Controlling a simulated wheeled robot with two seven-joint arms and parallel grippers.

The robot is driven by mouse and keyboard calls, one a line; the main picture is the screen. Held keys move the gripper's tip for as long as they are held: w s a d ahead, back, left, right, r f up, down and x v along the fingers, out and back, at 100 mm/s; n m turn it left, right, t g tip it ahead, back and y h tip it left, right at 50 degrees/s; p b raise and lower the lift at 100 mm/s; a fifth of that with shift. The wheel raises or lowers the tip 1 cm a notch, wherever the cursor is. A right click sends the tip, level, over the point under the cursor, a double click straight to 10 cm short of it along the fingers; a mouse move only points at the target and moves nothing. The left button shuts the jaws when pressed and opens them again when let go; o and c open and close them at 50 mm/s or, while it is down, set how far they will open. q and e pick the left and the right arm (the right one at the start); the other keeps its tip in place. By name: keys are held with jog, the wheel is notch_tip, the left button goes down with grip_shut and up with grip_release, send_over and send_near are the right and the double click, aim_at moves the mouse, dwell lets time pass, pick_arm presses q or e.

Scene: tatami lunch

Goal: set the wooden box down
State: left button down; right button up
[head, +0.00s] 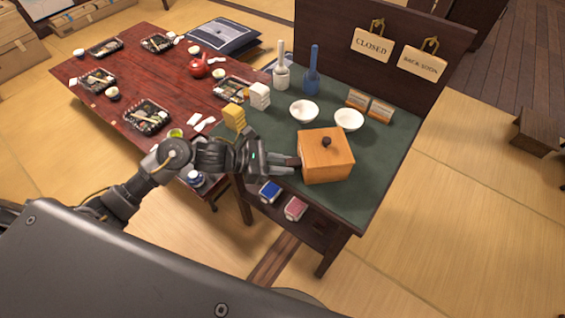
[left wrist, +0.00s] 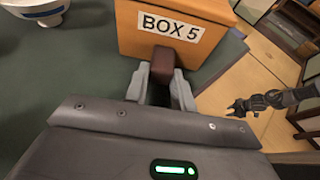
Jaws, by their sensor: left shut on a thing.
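The wooden box (head: 326,163) is orange-brown with a dark round knob on its lid. It is over the front right part of the green-topped table (head: 375,165), upright or nearly so. I cannot tell whether its base touches the top. My left gripper (head: 297,163) comes in from the left and is shut on the box's dark side handle. In the left wrist view the fingers (left wrist: 160,85) close around this handle, under the "BOX 5" label on the box (left wrist: 175,45). My right gripper (left wrist: 240,107) shows small at the right of that view, apart from the box.
Two white bowls (head: 304,110) (head: 349,119) stand just behind the box. A dark panel with signs (head: 372,44) rises at the back. Green top shows right of the box.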

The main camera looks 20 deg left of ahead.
jog(key=shift+f, duration=0.1)
pick_arm(q)
jog(key=c, duration=1.6)
grip_release()
jog(key=o, duration=0.4)
jog(key=shift+o, duration=0.2)
pick_arm(e)
jog(key=shift+w, duration=0.3)
pick_arm(q)
jog(key=shift+r, duration=0.15)
jog(key=b+v, duration=0.2)
jog(key=v, duration=1)
pick_arm(e)
jog(key=shift+d+f, duration=0.35)
jog(key=shift+d, duration=0.2)
jog(key=shift+d+f, duration=0.35)
jog(key=shift+d, duration=0.2)
